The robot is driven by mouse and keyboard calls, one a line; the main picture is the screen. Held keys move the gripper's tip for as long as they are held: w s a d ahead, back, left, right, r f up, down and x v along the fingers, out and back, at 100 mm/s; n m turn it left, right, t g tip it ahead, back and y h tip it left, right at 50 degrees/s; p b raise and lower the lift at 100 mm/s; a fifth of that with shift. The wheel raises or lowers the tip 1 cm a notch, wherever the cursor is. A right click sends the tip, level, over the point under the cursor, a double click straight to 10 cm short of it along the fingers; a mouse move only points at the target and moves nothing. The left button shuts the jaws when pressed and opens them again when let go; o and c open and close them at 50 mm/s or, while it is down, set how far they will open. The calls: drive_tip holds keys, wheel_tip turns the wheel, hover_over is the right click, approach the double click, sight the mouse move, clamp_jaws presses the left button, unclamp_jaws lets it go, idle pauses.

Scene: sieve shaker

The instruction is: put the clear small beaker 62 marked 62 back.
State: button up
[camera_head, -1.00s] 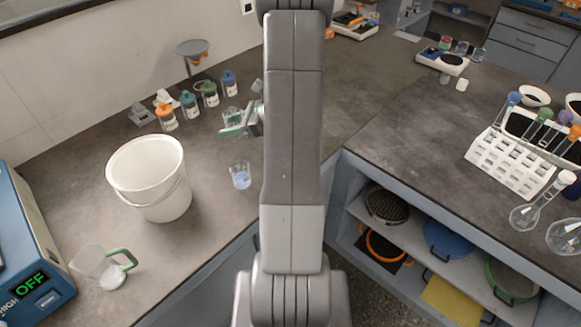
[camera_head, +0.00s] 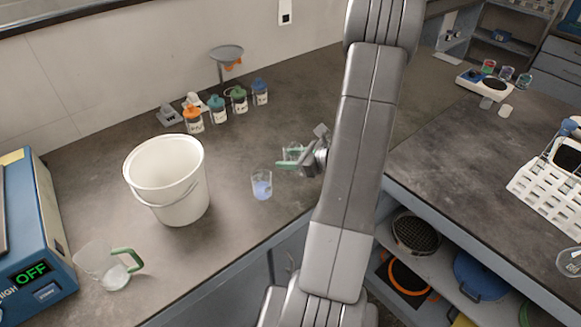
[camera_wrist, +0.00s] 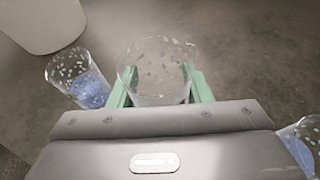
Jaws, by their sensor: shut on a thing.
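My gripper (camera_head: 288,162) has green fingers and is shut on a clear, empty-looking small beaker (camera_wrist: 157,75). The held beaker also shows in the head view (camera_head: 293,150), partly hidden by the fingers. No 62 mark is readable on it. It is over the dark worktop (camera_head: 235,215); I cannot tell its exact height. Another clear beaker with blue contents (camera_head: 262,186) stands on the worktop just left of the gripper; it also shows in the wrist view (camera_wrist: 80,82). A third beaker with bluish contents (camera_wrist: 304,146) is cut off at the wrist view's lower right.
A white bucket (camera_head: 168,182) stands left of the beakers. Several capped bottles (camera_head: 219,110) line the back. A pitcher with a green handle (camera_head: 105,268) and a blue machine reading OFF (camera_head: 35,240) are at the left. A white tube rack (camera_head: 545,195) is on the right bench.

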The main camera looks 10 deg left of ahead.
drive_tip(key=shift+f, duration=1.7)
drive_tip(key=shift+f, duration=0.2)
drive_tip(key=o, duration=1)
drive_tip(key=shift+r, duration=0.1)
drive_tip(key=shift+r, duration=0.15)
drive_tip(key=v, duration=1.2)
drive_tip(key=shift+b, duration=0.3)
